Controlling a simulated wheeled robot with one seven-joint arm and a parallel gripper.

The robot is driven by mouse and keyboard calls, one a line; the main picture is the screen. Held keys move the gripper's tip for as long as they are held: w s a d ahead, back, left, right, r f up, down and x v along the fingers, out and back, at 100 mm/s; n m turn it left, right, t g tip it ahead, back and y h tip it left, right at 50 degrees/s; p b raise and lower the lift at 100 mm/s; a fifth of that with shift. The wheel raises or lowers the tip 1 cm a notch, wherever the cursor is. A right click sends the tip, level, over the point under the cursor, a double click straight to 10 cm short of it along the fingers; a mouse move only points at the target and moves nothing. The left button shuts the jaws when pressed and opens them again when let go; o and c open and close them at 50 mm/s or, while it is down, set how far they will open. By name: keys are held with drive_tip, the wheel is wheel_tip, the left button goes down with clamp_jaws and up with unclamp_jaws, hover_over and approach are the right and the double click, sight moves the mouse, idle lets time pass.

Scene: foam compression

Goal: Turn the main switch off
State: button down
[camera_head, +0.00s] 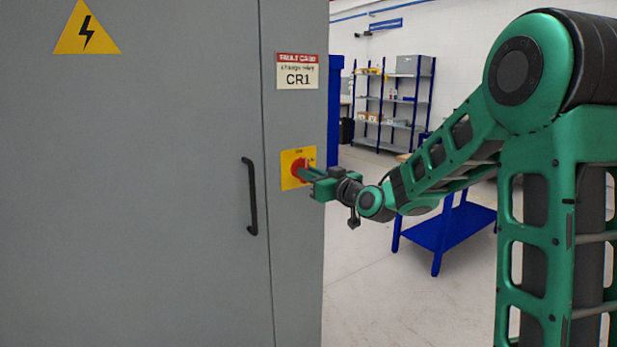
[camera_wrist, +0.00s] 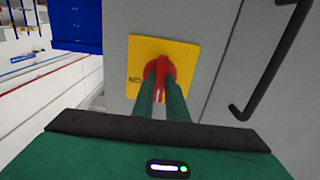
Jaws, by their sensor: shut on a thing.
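The main switch is a red rotary knob (camera_head: 299,169) on a yellow plate (camera_head: 291,181), mounted on the grey cabinet's right-hand panel. In the wrist view the red knob (camera_wrist: 157,67) sits on the yellow plate (camera_wrist: 143,48), and the letters "ON" show near the plate's left edge. My gripper (camera_head: 308,173) reaches the knob from the right. In the wrist view its two green fingers (camera_wrist: 160,80) are shut on the knob's red handle, one on each side. The fingers hide part of the knob.
The grey cabinet (camera_head: 160,240) has a black door handle (camera_head: 250,196) left of the switch and a CR1 label (camera_head: 298,71) above it. A blue table (camera_head: 445,228) stands behind my arm. A shelf rack (camera_head: 395,100) stands farther back. Open floor lies right of the cabinet.

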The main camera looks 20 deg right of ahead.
drive_tip(key=shift+f, duration=0.3)
drive_tip(key=c, duration=1.8)
unclamp_jaws()
drive_tip(key=shift+o, duration=0.2)
drive_tip(key=shift+r, duration=0.15)
drive_tip(key=v, duration=1)
drive_tip(key=shift+s+d, duration=0.15)
drive_tip(key=shift+s, duration=0.15)
